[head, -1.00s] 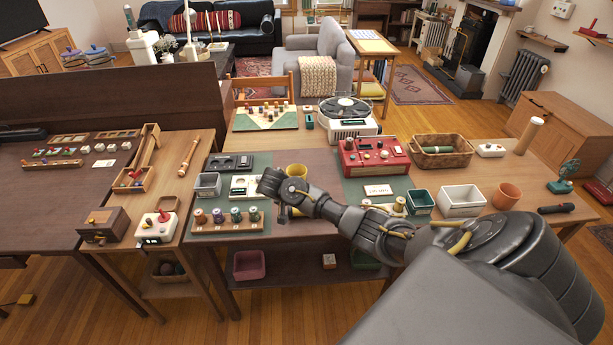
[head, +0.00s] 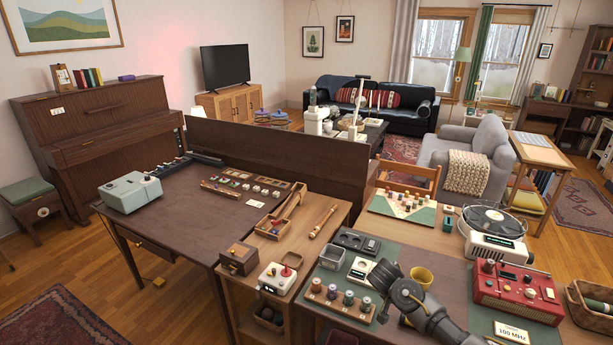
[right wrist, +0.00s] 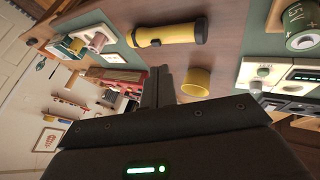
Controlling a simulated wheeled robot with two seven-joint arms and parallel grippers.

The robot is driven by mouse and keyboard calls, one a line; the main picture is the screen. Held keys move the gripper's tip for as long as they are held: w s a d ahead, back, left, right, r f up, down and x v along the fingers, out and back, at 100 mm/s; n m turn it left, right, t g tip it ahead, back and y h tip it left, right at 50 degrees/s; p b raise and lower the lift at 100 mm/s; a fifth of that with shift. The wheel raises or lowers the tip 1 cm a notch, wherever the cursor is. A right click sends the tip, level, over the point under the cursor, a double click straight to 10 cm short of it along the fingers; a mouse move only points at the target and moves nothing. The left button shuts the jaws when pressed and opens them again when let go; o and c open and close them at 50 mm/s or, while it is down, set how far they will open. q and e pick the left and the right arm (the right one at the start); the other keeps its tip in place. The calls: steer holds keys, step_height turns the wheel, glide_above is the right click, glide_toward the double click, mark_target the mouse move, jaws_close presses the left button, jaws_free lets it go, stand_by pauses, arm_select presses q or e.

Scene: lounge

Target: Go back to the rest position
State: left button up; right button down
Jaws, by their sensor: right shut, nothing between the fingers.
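My right gripper (head: 384,272) is in the lower part of the head view, over the left half of the workbench. It is beside a white device (head: 360,268) and left of a yellow cup (head: 421,277). In the right wrist view its two dark fingers (right wrist: 158,86) are together with nothing between them. The yellow cup (right wrist: 196,82) shows just right of the fingers there, apart from them. A yellow flashlight (right wrist: 168,35) lies beyond. My left gripper is in neither view.
A wooden rack of spools (head: 338,301) stands on the green mat near the gripper. A red radio (head: 518,290) and a white turntable (head: 492,245) stand to the right. A side table with a wooden box (head: 239,260) is at left. Floor is open at far left.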

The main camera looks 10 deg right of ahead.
steer(key=s+a+f+n+t+y, duration=0.1)
steer(key=s+a+f+n+y, duration=0.2)
steer(key=s+a, duration=0.45)
steer(key=s+a+f+n+t+y, duration=0.15)
steer(key=s+a+f+n, duration=0.25)
steer(key=s+a, duration=0.4)
steer(key=s+a+r+n+y, duration=0.15)
steer(key=s+r, duration=0.25)
steer(key=s, duration=0.5)
steer(key=s+r+n+y, duration=0.2)
steer(key=s+r, duration=0.1)
steer(key=s, duration=0.5)
steer(key=s+d+f+b+x, duration=0.1)
steer(key=s+b+x, duration=0.15)
steer(key=x, duration=1.15)
steer(key=s+f+b+x, duration=0.15)
steer(key=s+x, duration=0.25)
steer(key=x, duration=1)
steer(key=s+d+f+g+b, duration=0.1)
steer(key=s+d+f+b, duration=0.2)
steer(key=s+f, duration=1.4)
step_height(320, 180, down, 2)
steer(key=shift+s+f+n+g+h+b, duration=0.2)
steer(key=shift+s+n+g+h+b, duration=0.1)
steer(key=shift+s+n+g+b, duration=0.1)
